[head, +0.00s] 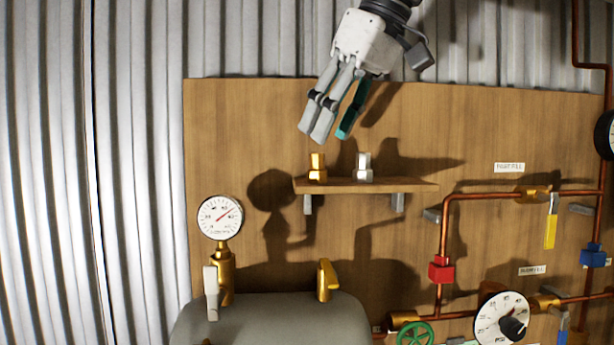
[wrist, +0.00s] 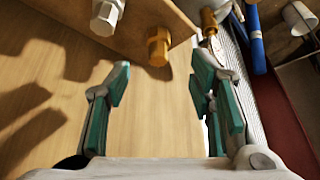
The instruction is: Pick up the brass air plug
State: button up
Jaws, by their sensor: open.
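The brass air plug (head: 318,167) stands upright on the left part of a small wooden shelf (head: 400,186) in the head view. It also shows in the wrist view (wrist: 158,47), near the shelf's edge and beyond my fingertips. A similar silver plug (head: 364,168) stands to its right on the shelf; it shows at the top left of the wrist view (wrist: 106,16). My gripper (head: 330,136) is above the brass plug, pointing down, and apart from it. In the wrist view its teal-padded fingers (wrist: 160,75) are spread, with nothing between them.
A wooden backboard (head: 240,130) stands close behind the shelf. Left and below are a round gauge (head: 220,217) and a grey tank (head: 270,320) with brass fittings. Copper pipes (head: 475,197) and valves fill the right side. The space left of the shelf is clear.

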aim_at(317, 157)
jog(key=shift+x, duration=3.05)
jog(key=shift+w, duration=0.1)
grip_shut()
